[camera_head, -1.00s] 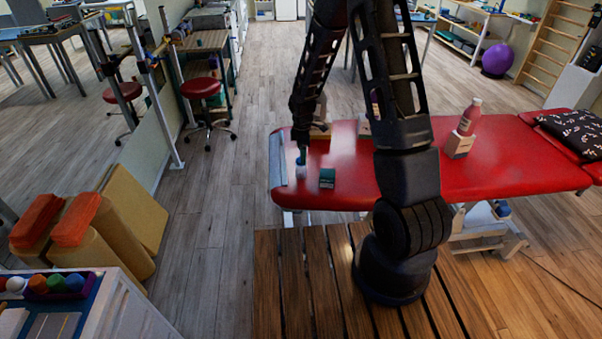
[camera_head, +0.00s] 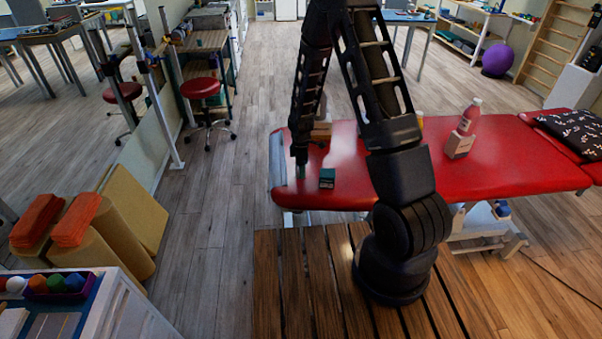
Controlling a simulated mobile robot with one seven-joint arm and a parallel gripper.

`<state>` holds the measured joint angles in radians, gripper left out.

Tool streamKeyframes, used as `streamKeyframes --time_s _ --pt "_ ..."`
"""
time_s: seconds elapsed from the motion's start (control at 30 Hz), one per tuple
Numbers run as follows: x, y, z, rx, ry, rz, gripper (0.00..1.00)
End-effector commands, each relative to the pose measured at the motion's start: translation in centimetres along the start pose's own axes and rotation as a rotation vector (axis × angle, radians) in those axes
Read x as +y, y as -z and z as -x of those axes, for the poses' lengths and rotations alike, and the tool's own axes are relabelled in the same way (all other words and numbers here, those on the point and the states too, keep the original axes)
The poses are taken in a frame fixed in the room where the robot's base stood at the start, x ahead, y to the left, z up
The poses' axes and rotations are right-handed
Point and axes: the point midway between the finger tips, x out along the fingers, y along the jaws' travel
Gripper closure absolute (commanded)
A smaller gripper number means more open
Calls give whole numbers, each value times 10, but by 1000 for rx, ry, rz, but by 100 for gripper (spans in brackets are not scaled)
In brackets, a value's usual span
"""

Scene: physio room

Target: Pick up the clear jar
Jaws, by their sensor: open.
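The red treatment table (camera_head: 500,160) stands ahead of me. My gripper (camera_head: 301,163) points down over its left end, with its jaws open. A small greenish thing (camera_head: 301,173) shows right at the fingertips, where the clear jar appears to stand. The fingers largely cover it, and I cannot tell whether they touch it. A small dark box with a green top (camera_head: 327,178) sits just right of the gripper.
A pink bottle (camera_head: 470,116) stands by a small pale box (camera_head: 459,144) farther right on the table. A brown box (camera_head: 320,131) is behind my gripper. A patterned pillow (camera_head: 575,130) lies at the right end. The near left tabletop is mostly clear.

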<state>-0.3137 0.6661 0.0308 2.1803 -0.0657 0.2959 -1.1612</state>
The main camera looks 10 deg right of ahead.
Motion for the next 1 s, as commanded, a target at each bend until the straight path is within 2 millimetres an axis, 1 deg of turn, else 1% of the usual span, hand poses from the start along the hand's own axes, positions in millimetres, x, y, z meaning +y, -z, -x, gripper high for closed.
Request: streamKeyframes --time_s 0.07,0.1,0.27,0.3,0.57,0.67,0.77,0.87,0.97,1.0 --pt "0 0 0 0 0 0 32" --pt "0 0 0 0 0 0 40" --pt "0 0 0 0 0 0 71" --pt "0 0 0 0 0 0 79" --pt "0 0 1 0 0 0 80" --pt "0 0 4 1 -1 -1 80" --pt "1 0 12 1 -2 -1 80" --pt "1 0 26 1 -3 -1 80" --pt "1 0 45 2 -4 0 80" --pt "1 0 55 2 -5 0 80"
